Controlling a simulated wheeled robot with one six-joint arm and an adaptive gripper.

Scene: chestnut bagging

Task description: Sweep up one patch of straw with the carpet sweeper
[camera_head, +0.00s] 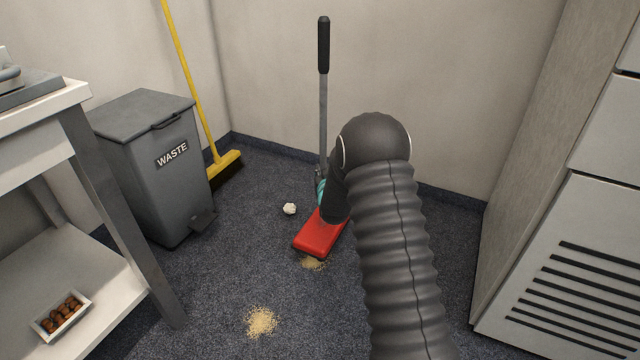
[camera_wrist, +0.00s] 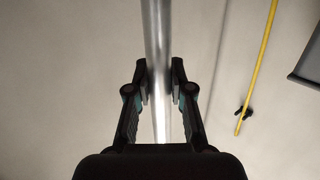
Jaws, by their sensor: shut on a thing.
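The carpet sweeper has a red head (camera_head: 321,236) on the dark carpet and a grey pole with a black grip (camera_head: 323,45) standing upright. In the wrist view my gripper (camera_wrist: 160,82) is shut on the metal pole (camera_wrist: 157,30), one finger on each side. In the head view my gripper (camera_head: 320,190) is mostly hidden behind my arm, low on the pole. One straw patch (camera_head: 313,264) lies at the near edge of the red head, partly covered by it. Another straw patch (camera_head: 262,321) lies apart, nearer and to the left.
A crumpled white ball (camera_head: 289,208) lies left of the sweeper. A grey waste bin (camera_head: 150,195) and yellow broom (camera_head: 228,160) stand at left. A table (camera_head: 120,215) holds a small tray (camera_head: 38,324) on its lower shelf. A vented cabinet (camera_head: 545,215) stands right.

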